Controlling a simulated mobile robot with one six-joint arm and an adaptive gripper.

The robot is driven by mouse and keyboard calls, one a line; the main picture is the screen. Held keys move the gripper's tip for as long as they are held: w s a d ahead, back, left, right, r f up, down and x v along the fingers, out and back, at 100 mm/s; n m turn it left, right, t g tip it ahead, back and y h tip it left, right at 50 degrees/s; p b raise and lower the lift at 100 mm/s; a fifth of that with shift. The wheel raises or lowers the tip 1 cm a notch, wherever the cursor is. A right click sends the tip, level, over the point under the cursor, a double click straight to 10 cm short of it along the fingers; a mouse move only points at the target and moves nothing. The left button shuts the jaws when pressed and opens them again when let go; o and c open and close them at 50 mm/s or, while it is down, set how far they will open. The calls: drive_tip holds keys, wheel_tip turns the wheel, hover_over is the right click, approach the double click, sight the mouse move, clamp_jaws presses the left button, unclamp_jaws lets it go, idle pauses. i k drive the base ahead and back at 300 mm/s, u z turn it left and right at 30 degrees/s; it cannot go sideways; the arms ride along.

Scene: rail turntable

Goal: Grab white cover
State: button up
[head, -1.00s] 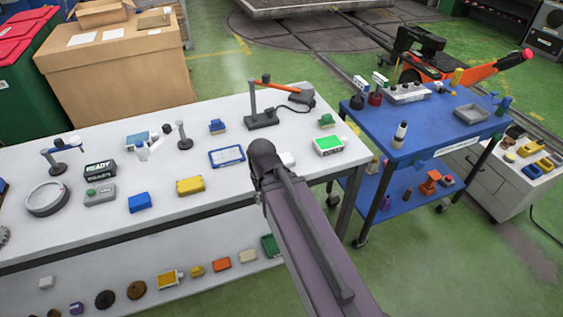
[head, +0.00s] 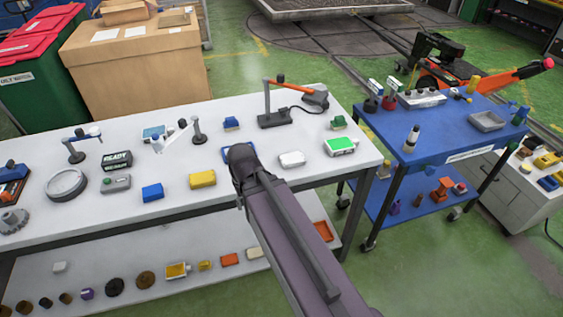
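A small white cover-like block (head: 291,158) with rounded edges lies on the white table, just right of the dark joint of my arm. It is in full view and nothing touches it. My arm reaches up from the bottom of the head view and ends in a dark rounded joint over the table. My gripper's fingers do not show; the arm hides whatever is beyond and below that joint. A blue-framed piece is partly covered by the joint.
The white table (head: 112,217) holds a yellow box (head: 203,179), a blue box (head: 152,192), a green-topped box (head: 340,146) and a lamp-like stand with an orange arm (head: 276,118). A blue cart (head: 440,143) stands to the right, across a narrow floor gap.

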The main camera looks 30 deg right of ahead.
sight(297, 158)
drive_tip(key=u, duration=0.55)
drive_tip(key=k, duration=1.05)
drive_tip(key=z, duration=0.75)
drive_tip(key=i, duration=0.95)
drive_tip(key=z, duration=0.05)
